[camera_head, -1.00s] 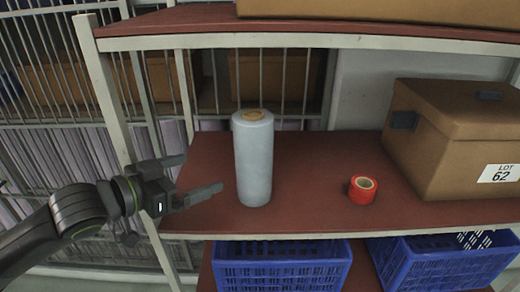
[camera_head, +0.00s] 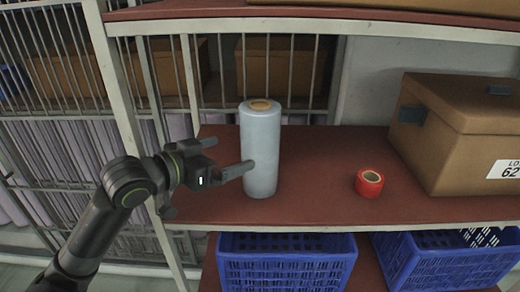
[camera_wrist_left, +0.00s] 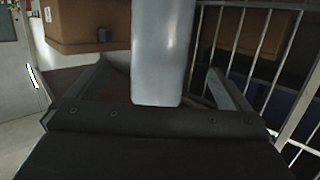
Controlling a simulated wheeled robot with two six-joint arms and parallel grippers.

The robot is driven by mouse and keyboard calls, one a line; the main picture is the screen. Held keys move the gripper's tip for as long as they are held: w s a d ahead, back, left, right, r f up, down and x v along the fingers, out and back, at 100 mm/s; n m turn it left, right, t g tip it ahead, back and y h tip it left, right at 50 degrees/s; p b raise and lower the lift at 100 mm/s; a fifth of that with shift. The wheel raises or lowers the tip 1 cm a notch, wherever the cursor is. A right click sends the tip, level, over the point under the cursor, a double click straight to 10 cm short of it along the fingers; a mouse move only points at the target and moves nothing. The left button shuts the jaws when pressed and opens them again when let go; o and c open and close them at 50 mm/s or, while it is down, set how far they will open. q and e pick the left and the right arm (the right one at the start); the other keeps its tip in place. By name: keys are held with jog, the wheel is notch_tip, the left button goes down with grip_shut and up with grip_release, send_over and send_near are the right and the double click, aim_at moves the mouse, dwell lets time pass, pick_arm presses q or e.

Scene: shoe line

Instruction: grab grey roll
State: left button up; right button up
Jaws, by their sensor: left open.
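The grey roll (camera_head: 260,150) stands upright on the red-brown shelf (camera_head: 310,205), with a tan core end on top. My left gripper (camera_head: 232,156) is open, just left of the roll at about its middle height. Its nearer finger overlaps the roll's left edge in the head view, and the farther finger points toward the back of the shelf. In the left wrist view the roll (camera_wrist_left: 162,50) stands in front of the jaws, between the two spread fingers (camera_wrist_left: 165,90). I cannot tell whether a finger touches it. My right gripper is not in view.
A red tape roll (camera_head: 368,183) lies to the right, and a brown lidded box (camera_head: 460,130) stands beyond it. A shelf post (camera_head: 130,120) stands left, close to my arm. An upper shelf (camera_head: 320,28) is overhead. Blue crates (camera_head: 285,265) sit below.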

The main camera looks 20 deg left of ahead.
aim_at(245, 146)
pick_arm(q)
jog(key=shift+p+x, duration=0.8)
jog(key=shift+x, duration=2.05)
jog(key=shift+w+d+r+p, duration=0.1)
jog(key=shift+w+d+p, duration=0.2)
jog(key=shift+w+p, duration=0.25)
jog(key=p+x, duration=0.1)
jog(key=x, duration=0.2)
jog(key=shift+p, duration=0.4)
jog(key=shift+w+d+f, duration=0.2)
jog(key=shift+w+d, duration=0.05)
jog(key=shift+w, duration=0.15)
jog(key=shift+a, duration=0.1)
jog(key=shift+c, duration=0.8)
jog(key=c, duration=0.9)
jog(key=shift+c, duration=1.2)
jog(key=shift+r, duration=0.15)
